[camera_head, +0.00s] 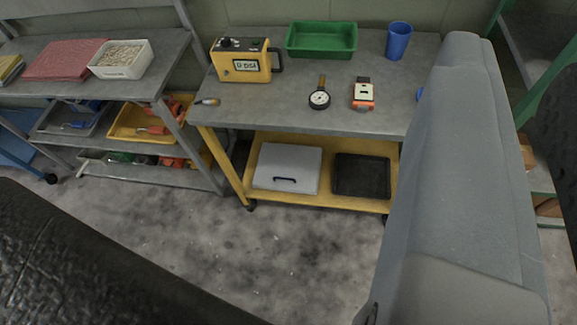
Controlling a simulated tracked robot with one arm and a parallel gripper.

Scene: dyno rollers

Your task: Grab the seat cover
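I cannot pick out a seat cover for certain. A folded red cloth-like sheet (66,60) lies flat on the left bench; what it is I cannot tell. A large smooth grey form (455,190) fills the right side, close to the camera. It looks like part of my own arm or gripper, but I see no pair of fingertips and nothing held. A dark textured form (90,265) crosses the lower left very close, and another dark form shows at the right edge; I cannot tell what they are.
A grey-topped yellow cart (330,120) carries a yellow instrument box (240,62), a green tray (321,40), a blue cup (398,41), a gauge (319,98) and an orange-white device (363,95). The left bench holds a white bin (121,59). Stained floor (290,245) lies clear in front.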

